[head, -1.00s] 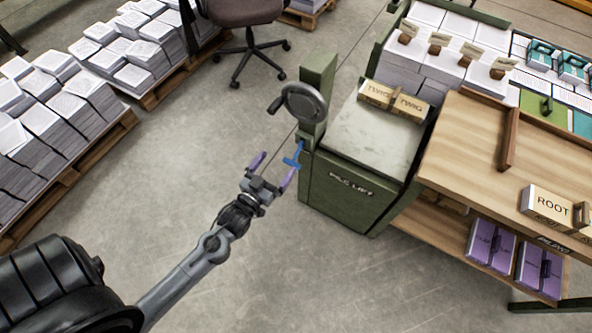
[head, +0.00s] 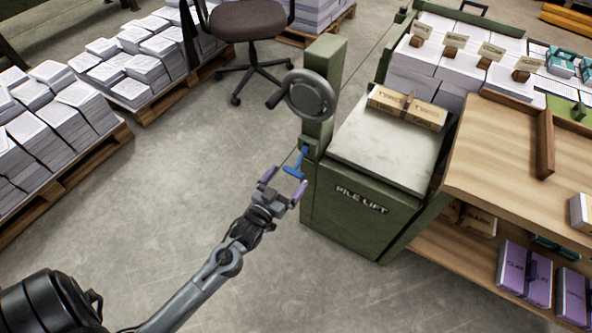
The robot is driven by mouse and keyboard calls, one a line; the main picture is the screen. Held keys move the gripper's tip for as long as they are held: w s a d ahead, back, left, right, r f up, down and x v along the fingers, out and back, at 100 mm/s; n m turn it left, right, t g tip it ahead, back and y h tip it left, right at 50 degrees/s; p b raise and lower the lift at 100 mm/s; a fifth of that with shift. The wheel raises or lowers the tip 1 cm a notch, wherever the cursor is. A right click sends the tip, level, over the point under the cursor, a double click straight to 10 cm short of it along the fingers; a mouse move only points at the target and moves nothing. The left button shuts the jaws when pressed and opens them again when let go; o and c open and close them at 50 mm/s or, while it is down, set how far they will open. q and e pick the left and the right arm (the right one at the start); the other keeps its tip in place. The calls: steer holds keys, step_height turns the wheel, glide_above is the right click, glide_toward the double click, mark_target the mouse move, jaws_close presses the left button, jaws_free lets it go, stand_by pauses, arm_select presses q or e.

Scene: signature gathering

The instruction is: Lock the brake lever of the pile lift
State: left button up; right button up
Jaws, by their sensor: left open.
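The green pile lift (head: 360,214) stands right of centre with its name on the front. A grey handwheel (head: 311,94) sits on its post. The blue brake lever (head: 296,163) sticks out at the post's lower left, below the wheel, with a T-shaped end. My left gripper (head: 283,182) is open, its two purple fingertips pointing at the lever. The lever's end shows between or just beyond the fingertips; I cannot tell whether they touch it. My right gripper is not in view.
A wooden bench (head: 500,165) stands to the right. An office chair (head: 248,22) stands behind, and pallets of paper stacks (head: 60,120) are at the left. The floor around my left arm is clear.

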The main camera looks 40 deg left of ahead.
mark_target(292, 173)
arm_select(q)
steer(key=w, duration=0.1)
steer(key=w+b, duration=0.1)
steer(key=w, duration=0.2)
steer(key=shift+a+f+b, duration=0.1)
steer(key=shift+a+b, duration=0.2)
steer(key=shift+a, duration=0.05)
steer(key=shift+w+a+b, duration=0.15)
steer(key=shift+w+b, duration=0.15)
steer(key=shift+w, duration=0.5)
steer(key=shift+c, duration=0.3)
